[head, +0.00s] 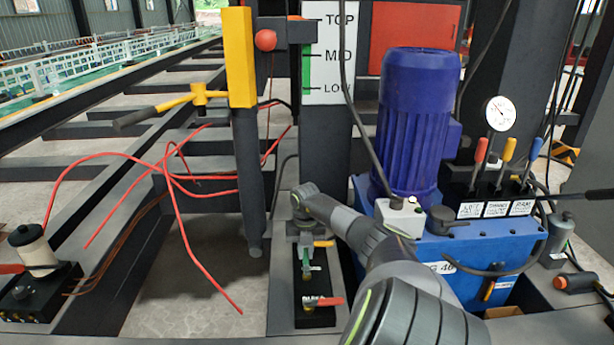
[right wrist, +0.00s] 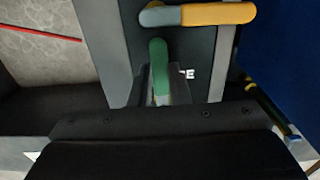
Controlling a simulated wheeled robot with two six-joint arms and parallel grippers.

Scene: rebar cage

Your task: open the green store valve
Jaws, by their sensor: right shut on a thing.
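The green store valve handle (head: 306,272) is on a dark valve panel (head: 315,318) low in the middle of the head view. In the right wrist view the green handle (right wrist: 158,62) stands between my fingers, pointing up the picture. My right gripper (head: 306,245) reaches down over the panel and is shut on the green handle; it also shows in the right wrist view (right wrist: 161,88). The handle's lower end and most of its label are hidden by the fingers. My left gripper is not in view.
A yellow handle (right wrist: 218,14) lies sideways close above the green one in the wrist view. A red handle (head: 322,302) is on the same panel. A blue pump unit (head: 455,247) stands right of the panel. Red hoses (head: 190,240) lie to the left.

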